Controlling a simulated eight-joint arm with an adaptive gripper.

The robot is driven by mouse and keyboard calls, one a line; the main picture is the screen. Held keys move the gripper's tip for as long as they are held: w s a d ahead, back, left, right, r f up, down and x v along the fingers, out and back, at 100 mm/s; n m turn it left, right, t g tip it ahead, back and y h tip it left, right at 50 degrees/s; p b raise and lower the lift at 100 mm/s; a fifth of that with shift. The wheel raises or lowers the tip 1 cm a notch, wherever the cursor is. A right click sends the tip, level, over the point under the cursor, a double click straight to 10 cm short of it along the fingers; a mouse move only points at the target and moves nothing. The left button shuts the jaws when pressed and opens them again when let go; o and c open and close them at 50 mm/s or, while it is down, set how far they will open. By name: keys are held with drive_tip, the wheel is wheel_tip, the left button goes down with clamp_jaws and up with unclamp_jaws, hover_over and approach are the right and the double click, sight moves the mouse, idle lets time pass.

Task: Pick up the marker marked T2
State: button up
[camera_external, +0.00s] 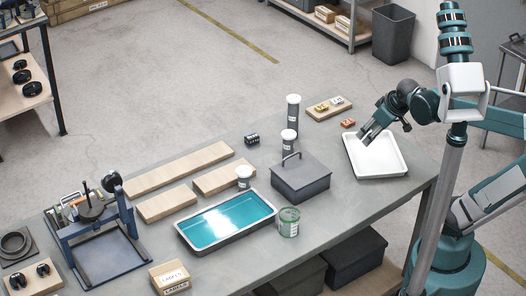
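Small tags that may be the markers lie near the far edge of the bench: a yellow one (321,107) and a paler one (338,101) on a wooden board (330,115), and an orange one (347,123) on the bench beside it. Their lettering is too small to read, so I cannot tell which is T2. My gripper (363,138) points down and left above the left edge of a white tray (385,160). It is to the right of and nearer than the orange tag, apart from it. I see nothing held, but its finger opening is unclear.
A dark lidded box (300,180) with a handle stands left of the tray. A blue-filled tray (225,222), a green can (288,222) and wooden boards (180,168) lie further left.

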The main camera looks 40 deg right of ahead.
drive_tip(key=w+d+r+n+g+p, duration=0.1)
drive_tip(key=w+d+n+p, duration=0.1)
drive_tip(key=w, duration=0.3)
drive_tip(key=w+d+r+n+g+p, duration=0.1)
drive_tip(key=w+d+r+n+p, duration=0.1)
drive_tip(key=w, duration=0.3)
drive_tip(key=n+g+p, duration=0.4)
drive_tip(key=n+p, duration=0.5)
drive_tip(key=n, duration=0.3)
hover_over(348, 121)
drive_tip(key=shift+a+f, duration=0.15)
drive_tip(key=shift+f, duration=7.5)
drive_tip(key=shift+f, duration=0.1)
drive_tip(key=shift+f, duration=1.15)
drive_tip(key=shift+s+f, duration=0.1)
drive_tip(key=shift+f, duration=2.5)
